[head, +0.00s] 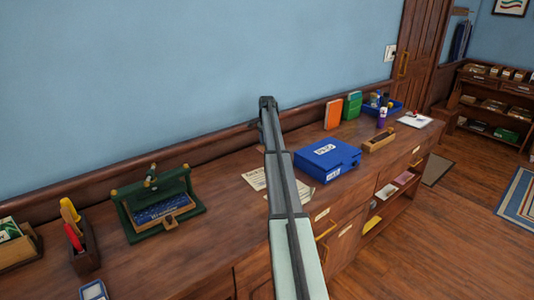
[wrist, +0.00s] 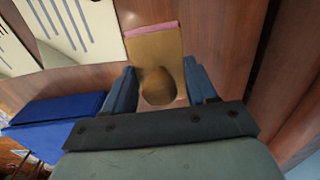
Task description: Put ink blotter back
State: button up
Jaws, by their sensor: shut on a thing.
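In the wrist view my gripper (wrist: 158,84) is shut on the round wooden knob of the ink blotter (wrist: 154,48). The blotter is a tan wooden block with a pink strip along its far edge. One blue finger lies on each side of the knob. The blotter is over the brown wood top, close to printed papers; I cannot tell whether it touches the wood. In the head view my arm hides the gripper and the blotter.
A blue labelled box (head: 328,159) stands right of my arm, with papers (head: 254,179) beside it. A green desk stand (head: 158,204) is at left. Further right are a small wooden tray (head: 379,141), orange (head: 333,114) and green (head: 352,105) books, and a blue bin (head: 394,106).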

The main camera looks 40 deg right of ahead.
jog(key=shift+f, duration=2.3)
jog(key=shift+f, duration=0.15)
jog(key=o, duration=1.1)
jog(key=shift+o, duration=0.2)
notch_tip(320, 180, up, 12)
jog(key=shift+r, duration=0.15)
